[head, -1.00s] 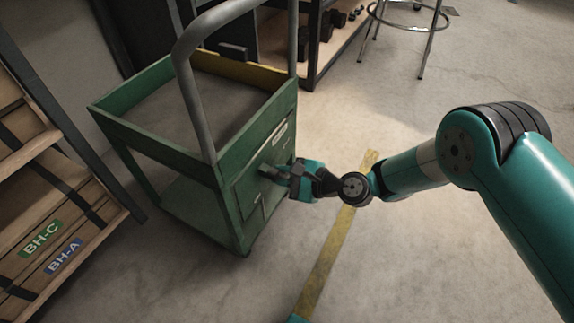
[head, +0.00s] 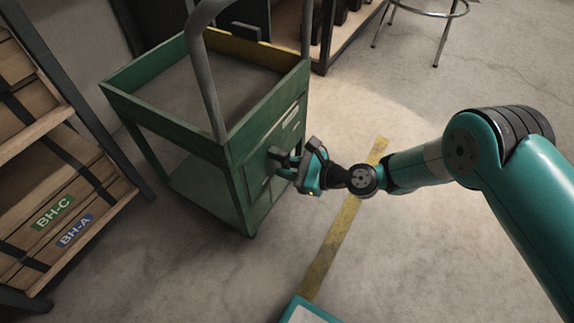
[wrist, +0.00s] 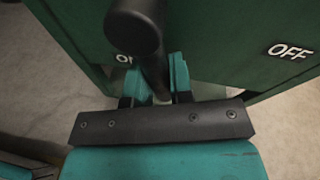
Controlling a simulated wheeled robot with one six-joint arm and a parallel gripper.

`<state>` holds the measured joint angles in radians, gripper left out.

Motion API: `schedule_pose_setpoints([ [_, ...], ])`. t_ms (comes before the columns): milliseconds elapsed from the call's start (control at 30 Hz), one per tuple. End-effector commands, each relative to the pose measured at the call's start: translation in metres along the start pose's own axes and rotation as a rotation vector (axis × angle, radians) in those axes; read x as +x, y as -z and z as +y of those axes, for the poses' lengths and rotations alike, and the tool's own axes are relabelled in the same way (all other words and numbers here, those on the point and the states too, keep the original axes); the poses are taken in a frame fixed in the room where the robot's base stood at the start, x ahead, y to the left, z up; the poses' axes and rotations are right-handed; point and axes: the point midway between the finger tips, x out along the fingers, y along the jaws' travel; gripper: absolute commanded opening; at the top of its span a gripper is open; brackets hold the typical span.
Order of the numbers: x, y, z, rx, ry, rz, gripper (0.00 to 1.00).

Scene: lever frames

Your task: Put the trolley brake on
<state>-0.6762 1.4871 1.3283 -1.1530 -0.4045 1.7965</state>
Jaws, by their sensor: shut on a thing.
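The green trolley (head: 185,148) stands upright left of centre in the head view, with a grey push handle (head: 206,85). Its brake lever, a dark bar with a round knob (wrist: 133,28), shows in the wrist view against the green panel (wrist: 225,45). My gripper (wrist: 153,82) is shut on the lever's bar, one teal finger on each side. The lever stands beside a partly hidden white label (wrist: 124,59) that starts with O. A white OFF label (wrist: 290,51) is farther right. In the head view my gripper (head: 283,160) is at the trolley's right-hand panel and hides most of the lever.
A shelf with boxes marked BH-C and BH-A (head: 55,215) stands close on the left. A stool (head: 428,12) and a wooden rack (head: 345,35) are behind. A yellow floor line (head: 345,222) runs beside the trolley; the floor around it is clear.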

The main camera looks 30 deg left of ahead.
Motion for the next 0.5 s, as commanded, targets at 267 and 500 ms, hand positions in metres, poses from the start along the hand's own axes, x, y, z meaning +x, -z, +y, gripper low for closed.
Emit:
schedule_pose_setpoints([
  [267, 0.0001, -0.0001, 0.0007, 0.005, -0.001, -0.002, 0.28],
  [500, 0.0, -0.0001, 0.0006, 0.003, -0.001, -0.001, 0.46],
])
